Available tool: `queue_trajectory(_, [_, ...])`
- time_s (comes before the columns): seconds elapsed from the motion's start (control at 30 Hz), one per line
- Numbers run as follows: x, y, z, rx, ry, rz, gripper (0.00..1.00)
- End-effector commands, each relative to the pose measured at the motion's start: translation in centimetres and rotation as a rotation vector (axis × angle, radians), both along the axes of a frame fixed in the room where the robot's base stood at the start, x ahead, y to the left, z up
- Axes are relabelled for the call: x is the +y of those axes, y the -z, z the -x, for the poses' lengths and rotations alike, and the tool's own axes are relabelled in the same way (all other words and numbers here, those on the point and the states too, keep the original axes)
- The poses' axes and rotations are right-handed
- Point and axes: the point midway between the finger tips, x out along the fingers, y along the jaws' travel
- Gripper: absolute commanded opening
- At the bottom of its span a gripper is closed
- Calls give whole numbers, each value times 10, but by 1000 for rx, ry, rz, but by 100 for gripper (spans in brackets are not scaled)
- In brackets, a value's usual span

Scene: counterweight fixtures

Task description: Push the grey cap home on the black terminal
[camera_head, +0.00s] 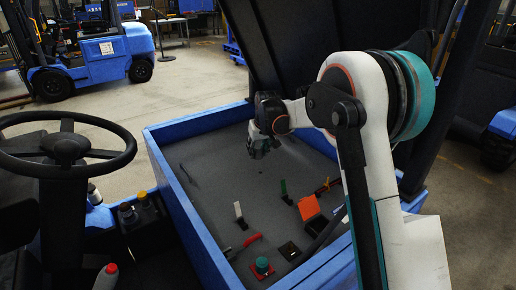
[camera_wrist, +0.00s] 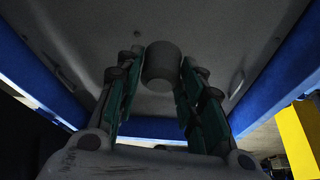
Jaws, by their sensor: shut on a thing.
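My gripper (camera_head: 262,148) is over the grey bed of the blue-walled compartment, toward its far side. In the wrist view, the gripper's teal-padded fingers (camera_wrist: 160,90) stand on both sides of a plain grey cylinder, the grey cap (camera_wrist: 162,62), and are closed on it. The cap is hidden or too small to make out in the head view. I cannot identify the black terminal for certain in either view. A small dark spot (camera_head: 261,173) shows on the bed below the gripper. Whether the cap touches anything cannot be told.
Blue walls (camera_head: 201,214) surround the bed. Near its front are a red-based teal knob (camera_head: 262,266), a black square block (camera_head: 290,250), an orange flap (camera_head: 308,207), a red-handled lever (camera_head: 247,242), and white (camera_head: 239,212) and green (camera_head: 284,190) upright levers. The bed's left middle is mostly clear.

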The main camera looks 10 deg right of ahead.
Motion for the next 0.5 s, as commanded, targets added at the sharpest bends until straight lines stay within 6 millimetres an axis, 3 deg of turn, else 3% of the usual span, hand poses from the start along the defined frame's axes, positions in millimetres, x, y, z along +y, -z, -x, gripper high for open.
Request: queue_trajectory(0.5, [0, 50, 0, 0, 0, 0, 26])
